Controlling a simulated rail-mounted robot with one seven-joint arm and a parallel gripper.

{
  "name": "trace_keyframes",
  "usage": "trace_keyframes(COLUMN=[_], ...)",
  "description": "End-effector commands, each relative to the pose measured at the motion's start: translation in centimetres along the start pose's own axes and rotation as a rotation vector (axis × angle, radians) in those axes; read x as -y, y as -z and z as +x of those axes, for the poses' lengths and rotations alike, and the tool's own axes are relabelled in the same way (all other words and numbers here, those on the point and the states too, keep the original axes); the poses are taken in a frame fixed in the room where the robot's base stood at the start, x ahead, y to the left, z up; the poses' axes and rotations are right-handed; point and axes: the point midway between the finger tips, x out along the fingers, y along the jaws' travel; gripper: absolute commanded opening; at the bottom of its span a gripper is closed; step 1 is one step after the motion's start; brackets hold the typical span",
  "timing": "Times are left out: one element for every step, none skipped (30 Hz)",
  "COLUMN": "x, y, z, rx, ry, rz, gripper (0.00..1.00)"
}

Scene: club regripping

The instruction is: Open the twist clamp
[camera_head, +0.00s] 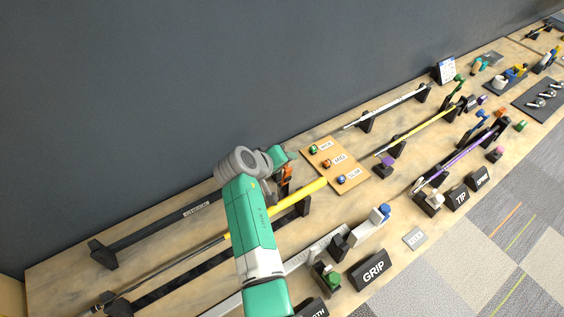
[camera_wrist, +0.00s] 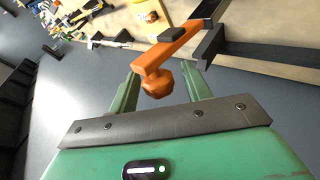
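An orange twist clamp (camera_wrist: 172,55) with a faceted knob (camera_wrist: 158,82) shows in the wrist view. Its arm slants up to the right toward a black bar. My gripper (camera_wrist: 162,92) is open, with one green finger on each side of the knob and a gap visible on both sides. In the head view the orange clamp (camera_head: 286,176) is partly hidden by my arm, beside the black-shafted club at the back of the bench. My gripper's green end (camera_head: 281,155) shows just above it. Whether the clamp is tight cannot be told.
A club with a yellow grip (camera_head: 300,192) lies in front of the clamp. A wooden board (camera_head: 326,148) with small coloured knobs is to the right. Black stands hold other clubs (camera_head: 418,133) farther right. A dark wall (camera_head: 150,90) rises behind the bench.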

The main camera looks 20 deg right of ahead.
Motion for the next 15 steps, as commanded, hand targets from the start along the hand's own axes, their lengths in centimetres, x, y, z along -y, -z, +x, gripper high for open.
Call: trace_keyframes(x=[0.0,-0.1,-0.1,-0.1,-0.1,-0.1,-0.1,-0.1,-0.1,0.0,0.0,0.0,0.0,0.0,0.0], y=[0.0,0.0,0.1,0.1,0.1,0.2,0.1,0.1,0.1,0.1,0.1,0.1,0.1,0.1,0.1], z=[0.0,-0.1,-0.5,-0.8,-1.3,-2.1,-2.7,-3.3,-4.2,-4.8,-5.3,-6.0,-6.5,-6.8,-7.2], rx=[0.0,0.0,-0.001,-0.001,-0.002,-0.003,-0.003,-0.003,-0.004,-0.003,-0.003,-0.003,-0.003,-0.002,-0.002], ry=[0.0,0.0,-0.001,-0.001,-0.001,-0.001,0.0,0.0,-0.001,0.0,0.0,0.0,0.0,0.0,0.0], rz=[0.0,0.0,0.0,0.001,0.001,0.001,0.001,0.0,0.001,0.001,0.001,0.0,0.0,-0.001,0.0], gripper=[0.49,0.49,0.49,0.49,0.49,0.49,0.49,0.49,0.49,0.49,0.49,0.49,0.49,0.49,0.49])
